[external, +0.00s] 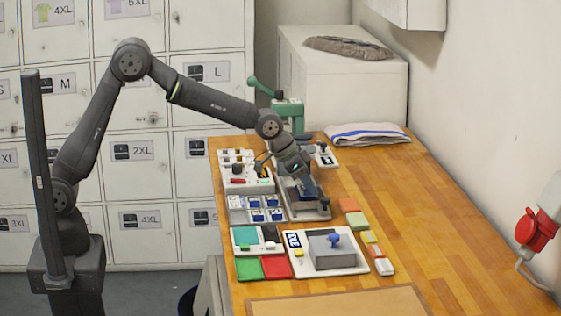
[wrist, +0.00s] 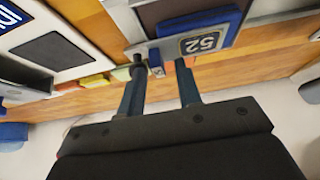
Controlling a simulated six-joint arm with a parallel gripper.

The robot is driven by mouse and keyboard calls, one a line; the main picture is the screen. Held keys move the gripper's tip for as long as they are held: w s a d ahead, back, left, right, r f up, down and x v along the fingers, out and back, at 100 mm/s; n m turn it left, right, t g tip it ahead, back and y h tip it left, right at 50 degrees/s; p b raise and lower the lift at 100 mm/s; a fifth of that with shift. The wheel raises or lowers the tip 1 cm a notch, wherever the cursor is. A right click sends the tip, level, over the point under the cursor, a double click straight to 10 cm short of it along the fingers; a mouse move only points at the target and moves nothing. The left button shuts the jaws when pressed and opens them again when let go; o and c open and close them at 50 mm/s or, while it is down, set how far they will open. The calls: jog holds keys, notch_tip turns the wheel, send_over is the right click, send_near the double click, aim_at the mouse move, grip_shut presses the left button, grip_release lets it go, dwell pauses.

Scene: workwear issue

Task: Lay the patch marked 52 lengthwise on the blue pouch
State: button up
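The patch marked 52 (wrist: 203,43) is dark with a pale border and pale digits. The pouch (external: 311,193) sits on a grey fixture at the middle of the bench in the external view; the patch cannot be made out there. My gripper (wrist: 158,63) is open, with its two fingers apart beside the patch, and nothing clearly held between them. In the external view my gripper (external: 297,176) hangs low over the fixture.
A green press (external: 288,112) stands behind the fixture. A tray of blue-and-white patches (external: 262,215) is to its left, and a white board with a grey block (external: 332,250) is in front. Coloured pieces (external: 357,218) lie to the right. The bench's right side (external: 420,215) is clear.

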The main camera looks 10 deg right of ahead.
jog(key=shift+r, duration=0.2)
jog(key=v, duration=1.2)
jog(key=shift+f, duration=0.2)
jog(key=x, duration=1.2)
jog(key=shift+f, duration=0.1)
notch_tip(320, 180, up, 3)
jog(key=shift+f, duration=0.2)
jog(key=shift+r, duration=0.3)
